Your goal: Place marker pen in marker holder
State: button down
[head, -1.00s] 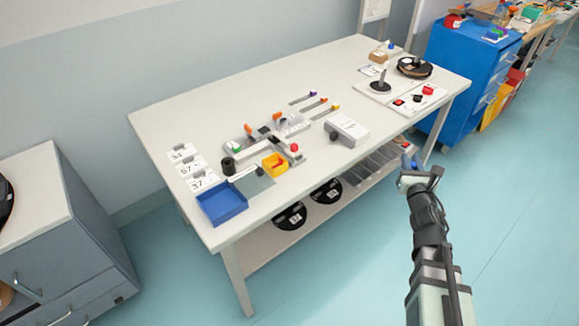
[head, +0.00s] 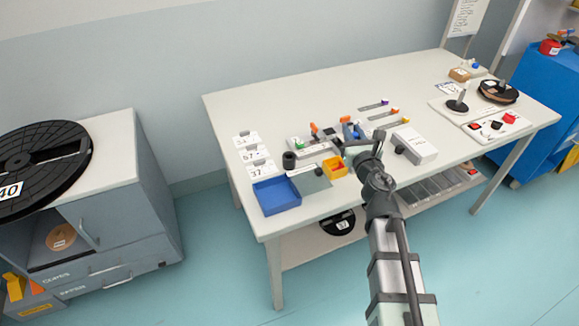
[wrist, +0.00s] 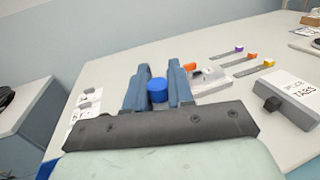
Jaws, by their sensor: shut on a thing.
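My gripper (head: 353,130) is over the front part of the white workbench. In the wrist view its two blue fingers (wrist: 158,72) are closed around a round blue-topped thing, which looks like the marker pen (wrist: 157,90) seen end-on. The rest of the pen is hidden by the gripper. A small dark upright cup (head: 289,160), which may be the marker holder, stands on the bench left of my gripper. I cannot make out the cup in the wrist view.
A blue bin (head: 277,195) and a yellow bin (head: 334,166) sit near the bench's front left. A white box (head: 414,146) stands right of my gripper. Number cards (head: 252,155) lie at left. The back of the bench (head: 300,100) is clear.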

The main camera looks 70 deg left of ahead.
jog(key=s+a+r+n+g, duration=0.25)
jog(key=s+a+g, duration=0.25)
jog(key=s+a, duration=0.9)
jog(key=shift+n+y, duration=0.3)
jog(key=shift+n, duration=0.05)
jog(key=shift+w+a+f, duration=0.1)
jog(key=shift+f, duration=2.6)
jog(key=shift+w+a+f, duration=0.1)
jog(key=shift+f, duration=2.6)
jog(key=shift+f, duration=0.15)
jog(key=c, duration=1)
grip_release()
jog(key=d, duration=1.2)
